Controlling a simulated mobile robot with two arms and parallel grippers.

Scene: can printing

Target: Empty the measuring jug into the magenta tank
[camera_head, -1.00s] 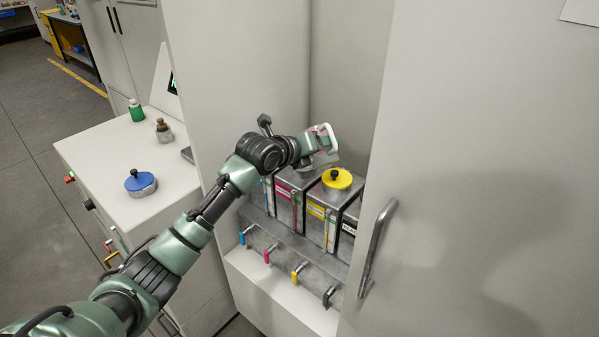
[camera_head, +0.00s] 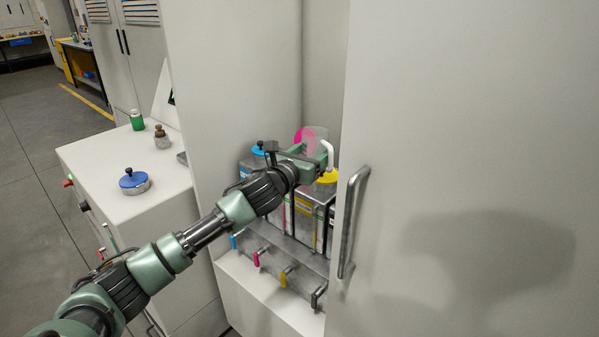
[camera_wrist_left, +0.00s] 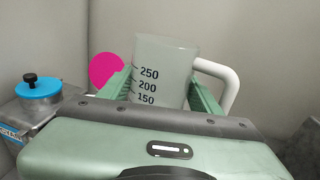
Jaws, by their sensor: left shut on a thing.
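My left gripper (camera_head: 312,158) is shut on the measuring jug (camera_head: 320,135), above the row of tanks. In the left wrist view the jug (camera_wrist_left: 165,75) is clear, with marks 150 to 250 and a white handle at its right, between the green fingers. It looks near upright, and no liquid shows in its visible part. A flat magenta round shape (camera_wrist_left: 105,68) shows beside it; I cannot tell what it is. The magenta tank (camera_head: 275,218) is second from the left, mostly hidden behind my arm, its top hidden. My right gripper is out of view.
The cyan tank's blue lid (camera_head: 258,148) and the yellow tank's lid (camera_head: 327,176) flank the magenta tank. A cabinet door with a handle (camera_head: 352,222) stands close on the right. A blue-topped tin (camera_head: 134,182) and bottles stand on the left counter.

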